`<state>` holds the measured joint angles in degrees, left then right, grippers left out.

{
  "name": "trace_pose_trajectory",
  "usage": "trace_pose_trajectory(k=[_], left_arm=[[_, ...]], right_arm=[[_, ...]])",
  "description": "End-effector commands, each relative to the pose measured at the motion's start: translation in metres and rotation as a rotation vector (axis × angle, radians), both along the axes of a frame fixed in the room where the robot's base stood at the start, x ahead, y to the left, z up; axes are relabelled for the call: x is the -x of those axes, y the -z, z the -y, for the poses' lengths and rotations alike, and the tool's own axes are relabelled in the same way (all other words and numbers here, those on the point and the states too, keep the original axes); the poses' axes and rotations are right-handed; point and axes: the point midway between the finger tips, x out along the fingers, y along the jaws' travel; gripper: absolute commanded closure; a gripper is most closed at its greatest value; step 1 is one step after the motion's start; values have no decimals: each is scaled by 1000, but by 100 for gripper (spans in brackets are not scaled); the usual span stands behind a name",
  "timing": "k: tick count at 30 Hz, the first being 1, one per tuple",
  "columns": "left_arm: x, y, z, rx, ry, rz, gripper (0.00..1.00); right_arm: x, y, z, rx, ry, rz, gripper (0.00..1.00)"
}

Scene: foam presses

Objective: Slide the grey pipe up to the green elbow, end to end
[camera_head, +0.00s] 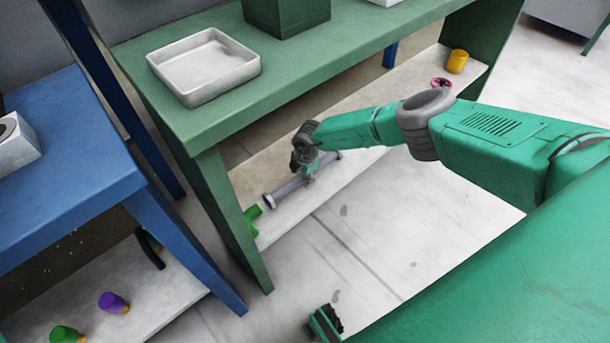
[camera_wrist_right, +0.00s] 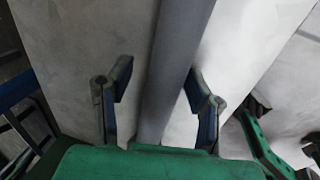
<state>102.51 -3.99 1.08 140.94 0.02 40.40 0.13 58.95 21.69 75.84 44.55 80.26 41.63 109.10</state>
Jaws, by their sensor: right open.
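The grey pipe (camera_head: 283,192) lies on the pale lower shelf under the green table, with a wider collar at its near-left end. The green elbow (camera_head: 252,219) sits just beyond that end, partly hidden by the table leg. I cannot tell whether a small gap remains between them. My right gripper (camera_head: 305,172) is over the pipe's middle. In the right wrist view the pipe (camera_wrist_right: 177,65) runs between the two open fingers (camera_wrist_right: 160,95), with space visible on both sides. The elbow does not show there.
The green table's leg (camera_head: 232,220) stands close to the elbow. A white tray (camera_head: 205,68) is on the tabletop above. A yellow piece (camera_head: 457,61) and a pink ring (camera_head: 440,83) lie at the shelf's far end. A blue table (camera_head: 75,160) stands at left.

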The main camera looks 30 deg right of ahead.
Motion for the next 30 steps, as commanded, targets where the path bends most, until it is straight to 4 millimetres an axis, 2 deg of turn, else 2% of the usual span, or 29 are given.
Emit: trace_pose_trajectory(k=[1,4,11,24,30], left_arm=[[-8,4,-8,-12,-19,17,44],[-13,10,-20,0,-25,20,44],[-13,14,-25,7,-24,14,44],[-14,17,-29,12,-25,11,44],[-14,17,-30,13,-26,10,44]], right_arm=[[0,1,0,0,0,-1,53],[0,1,0,0,0,-1,53],[1,-15,0,8,-2,1,53],[14,-70,1,7,-1,6,53],[17,-80,0,9,0,6,53]])
